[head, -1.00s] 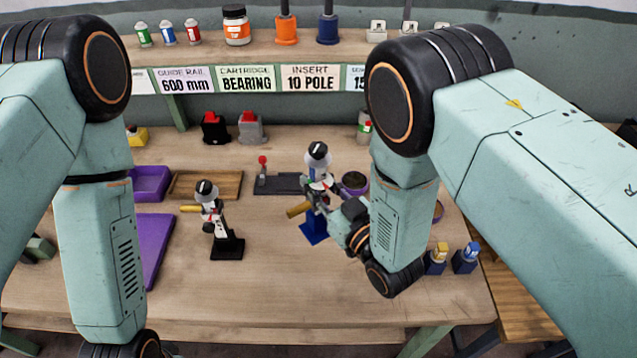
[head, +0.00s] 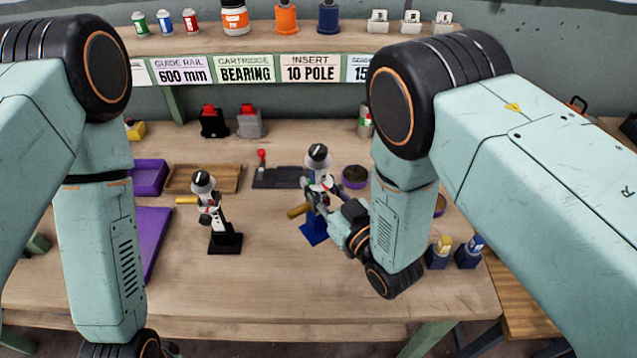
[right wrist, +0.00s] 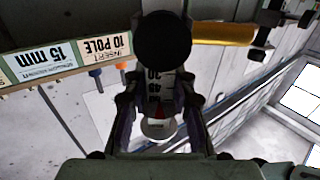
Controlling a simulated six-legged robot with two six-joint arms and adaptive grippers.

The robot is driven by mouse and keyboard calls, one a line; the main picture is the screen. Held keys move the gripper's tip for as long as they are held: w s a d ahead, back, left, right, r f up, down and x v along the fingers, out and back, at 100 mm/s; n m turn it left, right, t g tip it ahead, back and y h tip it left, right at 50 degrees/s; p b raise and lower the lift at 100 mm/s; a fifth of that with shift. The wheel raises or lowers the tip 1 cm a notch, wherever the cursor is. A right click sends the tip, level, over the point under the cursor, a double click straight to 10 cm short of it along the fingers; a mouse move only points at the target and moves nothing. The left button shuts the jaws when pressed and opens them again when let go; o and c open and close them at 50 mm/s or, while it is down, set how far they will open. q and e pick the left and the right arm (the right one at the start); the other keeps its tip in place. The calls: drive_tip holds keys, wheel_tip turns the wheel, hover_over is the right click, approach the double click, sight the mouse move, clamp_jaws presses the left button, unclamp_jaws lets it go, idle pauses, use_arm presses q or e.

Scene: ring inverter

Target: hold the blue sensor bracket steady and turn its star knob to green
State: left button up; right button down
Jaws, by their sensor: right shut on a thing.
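The blue sensor bracket (head: 314,233) stands upright on the bench right of centre, with a blue foot, a pale upper part and a brass-coloured cylinder sticking out left. A white head with a black face (head: 317,155) tops it. My right gripper (head: 322,198) is shut on the bracket's upright from the right. In the right wrist view, my fingers (right wrist: 160,105) lie on both sides of a numbered scale, behind a round black disc (right wrist: 163,40). I cannot tell which part is the star knob, nor see green on it. My left gripper is out of the head view, below its bottom edge.
A similar bracket on a black foot (head: 226,243) stands to the left. A purple tray (head: 150,178), a wooden tray (head: 205,180) and a dark plate with a red-topped lever (head: 280,180) lie behind. The front bench is clear.

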drive_tip(key=shift+f+b, duration=2.75)
drive_tip(key=shift+f, duration=0.7)
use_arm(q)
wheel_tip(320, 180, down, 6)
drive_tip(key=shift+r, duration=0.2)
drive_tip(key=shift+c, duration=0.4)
use_arm(e)
drive_tip(key=shift+r, duration=0.1)
